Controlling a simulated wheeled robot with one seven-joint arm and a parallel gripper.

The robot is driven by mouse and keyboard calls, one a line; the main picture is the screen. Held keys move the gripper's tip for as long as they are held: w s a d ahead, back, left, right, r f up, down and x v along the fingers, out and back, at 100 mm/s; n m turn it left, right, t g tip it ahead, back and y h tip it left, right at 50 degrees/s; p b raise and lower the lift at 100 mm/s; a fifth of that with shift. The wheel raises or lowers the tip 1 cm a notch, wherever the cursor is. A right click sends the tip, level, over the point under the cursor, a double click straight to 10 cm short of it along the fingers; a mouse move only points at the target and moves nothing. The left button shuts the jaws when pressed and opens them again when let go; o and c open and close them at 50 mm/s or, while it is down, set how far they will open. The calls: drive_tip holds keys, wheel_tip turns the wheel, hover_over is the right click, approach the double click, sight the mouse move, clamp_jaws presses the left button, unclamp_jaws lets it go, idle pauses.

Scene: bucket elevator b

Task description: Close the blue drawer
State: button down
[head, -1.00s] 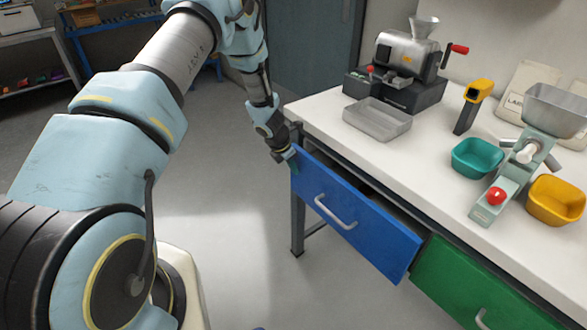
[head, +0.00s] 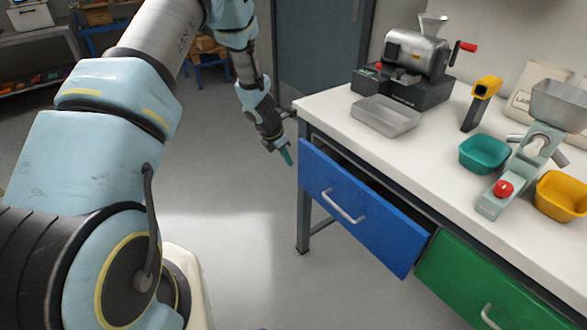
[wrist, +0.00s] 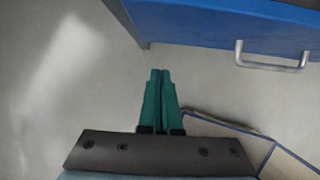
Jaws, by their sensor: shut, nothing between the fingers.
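The blue drawer (head: 358,208) is under the white-topped bench and stands partly pulled out, with a dark gap showing behind its front panel. Its silver handle (head: 343,206) is on the front face. In the wrist view the blue drawer (wrist: 215,25) runs across the top, with the handle (wrist: 270,58) at the upper right. My gripper (head: 288,157) is just left of the drawer's left end, apart from it. In the wrist view my gripper's green fingers (wrist: 160,75) are together with nothing between them.
A green drawer (head: 485,285) sits right of the blue one. On the bench top (head: 420,140) stand a metal tray (head: 385,117), a grinder (head: 415,55), a yellow-black handheld device (head: 482,100), a teal bin (head: 484,154) and a yellow bin (head: 562,195). Floor left of the bench is clear.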

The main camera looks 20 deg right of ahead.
drive_tip(key=v, duration=0.5)
drive_tip(key=s+a+f+b, duration=0.4)
drive_tip(key=s+f, duration=0.1)
drive_tip(key=f, duration=0.2)
drive_tip(key=t+h+b, duration=0.2)
drive_tip(key=h+b, duration=0.5)
drive_tip(key=b, duration=0.6)
approach(342, 198)
drive_tip(key=x, duration=0.6)
drive_tip(key=shift+d+f, duration=0.1)
drive_tip(key=shift+f, duration=0.05)
